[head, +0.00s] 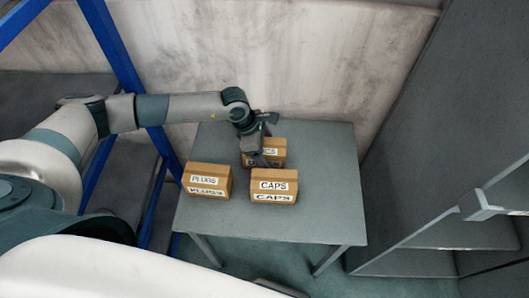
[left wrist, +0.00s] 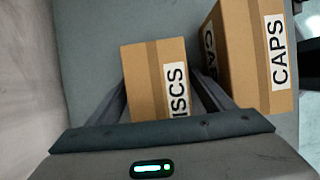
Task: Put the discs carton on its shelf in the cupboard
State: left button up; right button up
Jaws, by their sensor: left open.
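The discs carton (head: 277,148) is a brown box at the back of the grey table, partly hidden behind my left gripper. In the left wrist view the discs carton (left wrist: 150,75) stands between the two fingers, its label reading "ISCS" with the rest cut off. My left gripper (head: 262,158) is open, with a finger on either side of the carton; I cannot tell whether they touch it. The cupboard (head: 440,150) is grey and stands at the right, with shelves (head: 465,235) low in it. My right gripper is not in view.
The plugs carton (head: 208,180) stands at the table's left and the caps carton (head: 274,186) at its front middle, close to the discs carton. The grey table (head: 325,215) is bare on its right side. A blue-framed rack (head: 115,50) stands at the left.

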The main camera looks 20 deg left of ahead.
aim_at(276, 146)
pick_arm(q)
jog(key=shift+f+b, duration=0.3)
jog(key=shift+b, duration=0.1)
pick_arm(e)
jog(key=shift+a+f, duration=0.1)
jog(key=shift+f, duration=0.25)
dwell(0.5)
pick_arm(q)
jog(key=shift+a, duration=0.1)
jog(key=shift+c, duration=0.6)
jog(key=c, duration=1.4)
jog(key=shift+c, duration=0.2)
jog(key=shift+r, duration=0.15)
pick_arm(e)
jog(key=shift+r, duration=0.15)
